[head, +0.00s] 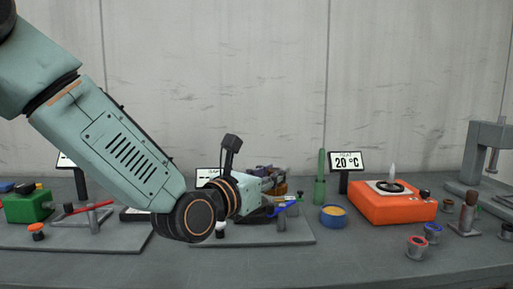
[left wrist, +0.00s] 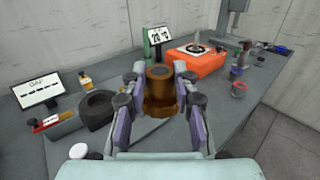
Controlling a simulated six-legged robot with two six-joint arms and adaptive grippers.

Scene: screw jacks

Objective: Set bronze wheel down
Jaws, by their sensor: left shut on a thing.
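The bronze wheel (left wrist: 160,88) is a brown stepped cylinder. It sits upright between the fingers of my left gripper (left wrist: 158,100), which is shut on it. In the head view the bronze wheel (head: 279,188) shows only in part behind my left gripper (head: 270,188). The gripper is over the middle grey plate (head: 302,236), which has a jack with a blue lever (head: 286,207). I cannot tell whether the wheel touches anything below it. My right gripper is not in view.
A black ring (left wrist: 97,108) and a GAP display (left wrist: 37,92) lie left of the gripper in the wrist view. Right of the plate stand a green post (head: 320,180), a blue bowl (head: 333,215) and an orange hot plate (head: 392,206).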

